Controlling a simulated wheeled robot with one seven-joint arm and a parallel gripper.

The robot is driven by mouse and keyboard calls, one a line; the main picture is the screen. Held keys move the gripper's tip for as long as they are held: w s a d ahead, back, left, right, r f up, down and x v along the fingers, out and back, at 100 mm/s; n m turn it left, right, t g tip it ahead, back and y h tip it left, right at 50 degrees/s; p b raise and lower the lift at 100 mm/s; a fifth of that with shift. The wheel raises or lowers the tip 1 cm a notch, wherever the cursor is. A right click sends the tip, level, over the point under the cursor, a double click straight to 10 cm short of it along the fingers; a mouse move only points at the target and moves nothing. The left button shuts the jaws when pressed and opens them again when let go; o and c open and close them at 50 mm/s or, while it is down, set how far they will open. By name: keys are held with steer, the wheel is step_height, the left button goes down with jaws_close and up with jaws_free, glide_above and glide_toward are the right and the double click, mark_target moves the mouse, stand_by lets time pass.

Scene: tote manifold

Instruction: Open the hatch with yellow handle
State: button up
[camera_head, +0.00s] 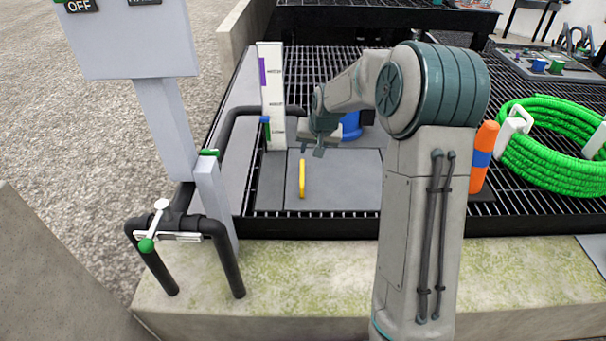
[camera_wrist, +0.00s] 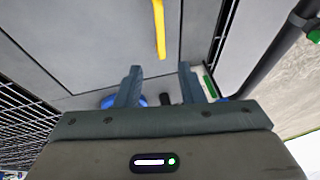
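The yellow handle (camera_head: 302,179) stands up on a grey hatch plate (camera_head: 345,190) set in the black grating in the head view. The hatch lies flat and looks closed. My gripper (camera_head: 313,150) is above and behind the handle, apart from it. In the wrist view the yellow handle (camera_wrist: 159,28) is at the top centre, beyond the fingertips and roughly in line with the gap between them. My gripper (camera_wrist: 158,68) has its two fingers apart with nothing between them.
A white gauge board (camera_head: 272,95) and a black pipe (camera_head: 225,130) stand left of the hatch. A blue object (camera_head: 352,126) sits behind it. An orange cylinder (camera_head: 484,157) and a coiled green hose (camera_head: 550,145) are to the right.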

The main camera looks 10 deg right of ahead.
mark_target(302, 171)
steer(key=b+x, duration=0.1)
steer(key=x, duration=0.4)
steer(key=b+x, duration=0.1)
steer(key=x, duration=0.4)
steer(key=w+b+x, duration=0.1)
steer(key=x, duration=0.4)
steer(key=shift+r+b, duration=0.1)
steer(key=shift+b, duration=0.2)
jaws_close()
